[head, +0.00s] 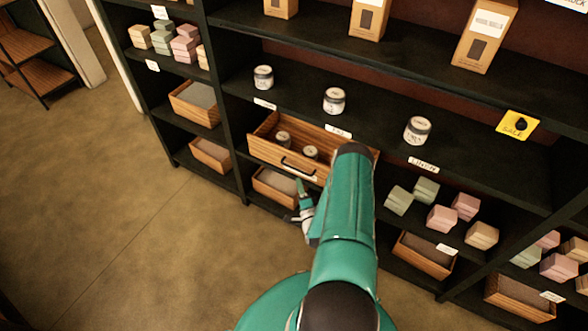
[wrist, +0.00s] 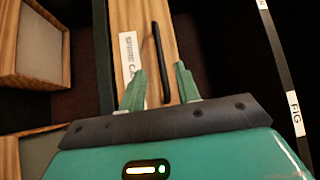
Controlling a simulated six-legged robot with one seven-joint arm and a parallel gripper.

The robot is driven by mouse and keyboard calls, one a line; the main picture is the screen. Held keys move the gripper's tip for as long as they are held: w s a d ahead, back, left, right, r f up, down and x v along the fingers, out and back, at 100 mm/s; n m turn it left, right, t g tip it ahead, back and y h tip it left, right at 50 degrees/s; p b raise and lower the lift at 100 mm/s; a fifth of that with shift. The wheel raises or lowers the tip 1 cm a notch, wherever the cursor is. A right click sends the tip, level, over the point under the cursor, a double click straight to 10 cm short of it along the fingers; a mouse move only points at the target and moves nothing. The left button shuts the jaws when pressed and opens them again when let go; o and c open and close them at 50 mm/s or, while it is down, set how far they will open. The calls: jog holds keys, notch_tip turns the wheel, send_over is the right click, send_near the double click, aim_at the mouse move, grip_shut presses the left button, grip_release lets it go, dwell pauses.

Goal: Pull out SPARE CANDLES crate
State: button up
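The SPARE CANDLES crate (head: 258,146) is a wooden box on a black shelf, with two jars (head: 311,152) visible inside. Its front bears a black bar handle (head: 298,166). In the wrist view, the crate front (wrist: 178,92) shows a partly hidden white label (wrist: 128,55) reading "SPARE CA…", beside the handle (wrist: 157,55). My gripper (wrist: 161,85) is open, with its two green fingers apart and one end of the handle appearing between them. Contact is not clear. In the head view, my gripper (head: 303,206) is low in front of the crate, and my arm hides the crate's right end.
Another wooden crate (head: 270,186) sits on the shelf below. More crates stand at left (head: 195,103) and lower right (head: 424,258). Candle jars (head: 334,100) line the shelf above. Soap blocks (head: 442,218) lie to the right. The floor (head: 130,230) at left is clear.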

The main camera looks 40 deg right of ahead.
aim_at(294, 168)
jog(key=x, duration=0.8)
jog(key=shift+w+d, duration=0.2)
jog(key=shift+w, duration=0.15)
grip_shut()
